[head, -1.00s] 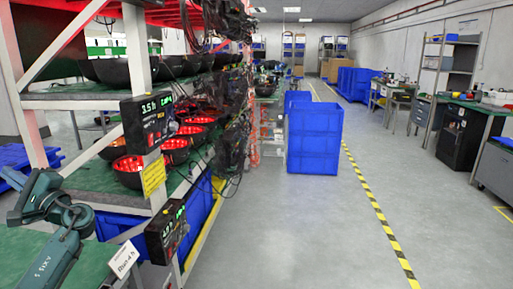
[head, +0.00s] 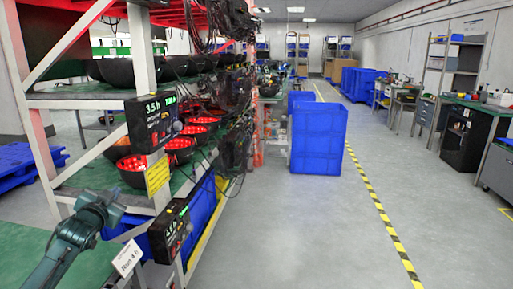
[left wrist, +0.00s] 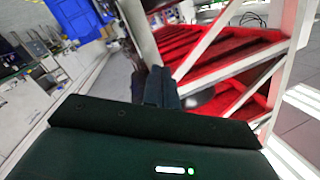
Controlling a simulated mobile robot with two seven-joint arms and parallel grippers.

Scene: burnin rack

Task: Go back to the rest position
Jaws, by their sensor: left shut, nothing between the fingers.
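My left arm comes in from the bottom left of the head view, in front of the rack. My left gripper (head: 112,207) is at its upper end, beside the rack's front post and below the lit bowls. In the left wrist view its fingers (left wrist: 158,88) are together with nothing between them, and the red-lit rack shows behind them. My right gripper is in neither view.
The rack (head: 90,100) holds several black bowls, some glowing red (head: 180,148), with display boxes (head: 152,122) and hanging cables. A blue bin (head: 318,140) stands in the aisle. A green-topped table (head: 20,240) is at the lower left.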

